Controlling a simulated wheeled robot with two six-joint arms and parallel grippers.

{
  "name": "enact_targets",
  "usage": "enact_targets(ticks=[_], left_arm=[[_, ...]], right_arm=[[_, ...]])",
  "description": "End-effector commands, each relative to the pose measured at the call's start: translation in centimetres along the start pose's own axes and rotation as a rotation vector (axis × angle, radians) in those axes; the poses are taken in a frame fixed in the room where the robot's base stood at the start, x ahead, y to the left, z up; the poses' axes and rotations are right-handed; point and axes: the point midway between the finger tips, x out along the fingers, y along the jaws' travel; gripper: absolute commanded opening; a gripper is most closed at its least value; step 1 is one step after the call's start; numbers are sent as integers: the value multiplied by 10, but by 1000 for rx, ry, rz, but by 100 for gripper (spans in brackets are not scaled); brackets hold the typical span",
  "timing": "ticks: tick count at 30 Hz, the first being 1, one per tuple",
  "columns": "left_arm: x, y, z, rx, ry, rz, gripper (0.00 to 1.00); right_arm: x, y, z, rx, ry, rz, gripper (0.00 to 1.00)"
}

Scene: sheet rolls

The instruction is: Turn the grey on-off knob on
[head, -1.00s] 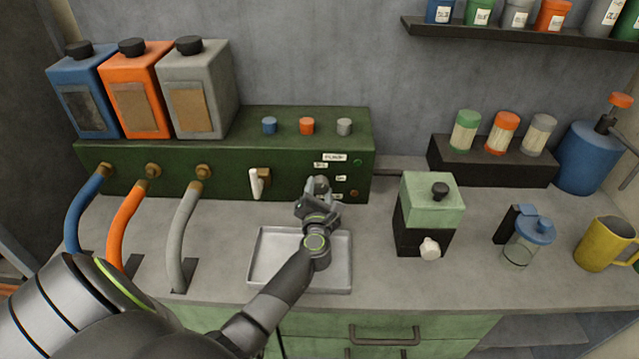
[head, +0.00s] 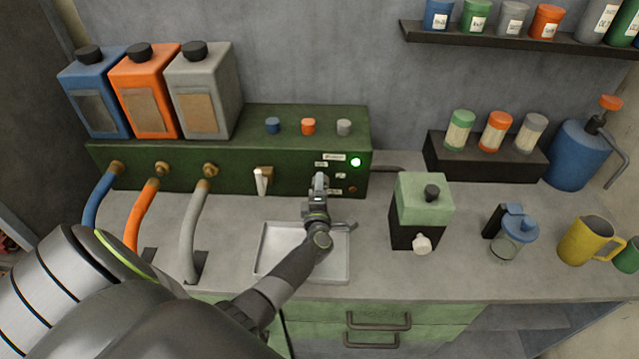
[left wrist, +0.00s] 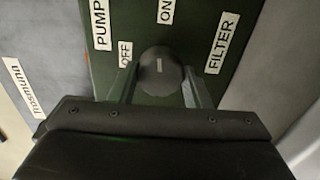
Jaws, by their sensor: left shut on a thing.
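The grey on-off knob (left wrist: 158,74) is on the front of the green box (head: 230,170), with OFF and ON labels by it in the left wrist view. My left gripper (head: 319,187) reaches it from the front in the head view and hides most of it. In the left wrist view the fingers of my left gripper (left wrist: 160,88) are on both sides of the knob, shut on it. A green lamp (head: 356,162) on the box, up and right of the knob, is lit. My right gripper is not in view.
A metal tray (head: 262,268) lies under my left arm. A white-handled tap (head: 262,181) sticks out left of the knob. A green and black device (head: 424,205) stands to the right. Blue, orange and grey hoses run down at the left.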

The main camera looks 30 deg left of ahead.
Motion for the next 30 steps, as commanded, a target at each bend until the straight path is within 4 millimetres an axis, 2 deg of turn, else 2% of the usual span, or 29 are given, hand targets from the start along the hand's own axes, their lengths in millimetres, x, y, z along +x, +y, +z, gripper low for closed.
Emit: enact_targets(ticks=[12, 27, 28, 30], left_arm=[[0, 1, 0, 157, 0, 0, 20], [0, 0, 0, 173, 0, 0, 20], [0, 0, 0, 173, -1, 0, 47], [0, 0, 0, 173, 0, 0, 56]], right_arm=[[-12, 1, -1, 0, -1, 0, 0], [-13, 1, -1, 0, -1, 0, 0], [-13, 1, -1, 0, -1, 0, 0], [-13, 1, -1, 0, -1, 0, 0]])
